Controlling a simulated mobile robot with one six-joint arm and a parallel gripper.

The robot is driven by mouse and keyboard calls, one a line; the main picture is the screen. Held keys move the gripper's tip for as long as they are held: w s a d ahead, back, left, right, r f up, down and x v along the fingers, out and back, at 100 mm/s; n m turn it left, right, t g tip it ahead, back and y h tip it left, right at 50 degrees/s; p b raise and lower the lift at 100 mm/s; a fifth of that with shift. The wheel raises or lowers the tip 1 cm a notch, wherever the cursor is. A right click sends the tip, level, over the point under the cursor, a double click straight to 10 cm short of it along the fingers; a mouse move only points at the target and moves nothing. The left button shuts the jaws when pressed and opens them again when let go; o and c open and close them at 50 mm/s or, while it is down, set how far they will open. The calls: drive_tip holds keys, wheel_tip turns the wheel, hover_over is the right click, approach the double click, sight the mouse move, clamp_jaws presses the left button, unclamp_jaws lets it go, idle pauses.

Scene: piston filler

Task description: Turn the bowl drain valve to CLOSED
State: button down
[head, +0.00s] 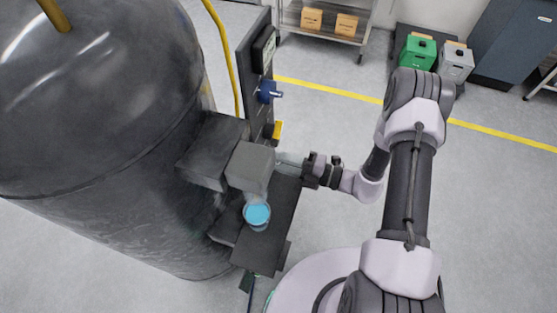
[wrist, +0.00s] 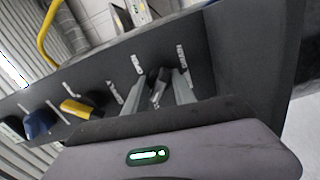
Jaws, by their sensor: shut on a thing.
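My gripper (head: 290,160) reaches left to the side of the filler, just below a yellow handle (head: 277,130). In the wrist view my gripper (wrist: 165,88) has its two grey fingers closed about a small dark handle (wrist: 154,84) on a dark panel (wrist: 215,62). In the head view the handle is hidden.
Left of the held handle are the yellow handle (wrist: 80,108) and a blue knob (wrist: 40,123). A cup of blue liquid (head: 257,214) stands below a grey block (head: 250,166). The large dark bowl (head: 100,100) fills the left. Open floor lies to the right.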

drive_tip(key=shift+f, duration=0.1)
idle(0.3)
drive_tip(key=c, duration=1)
unclamp_jaws()
drive_tip(key=shift+c, duration=0.2)
drive_tip(key=shift+d, duration=0.1)
drive_tip(key=p+v, duration=0.2)
drive_tip(key=v, duration=1.5)
drive_tip(key=shift+p, duration=0.3)
drive_tip(key=shift+s+d+r, duration=0.1)
drive_tip(key=shift+r, duration=0.1)
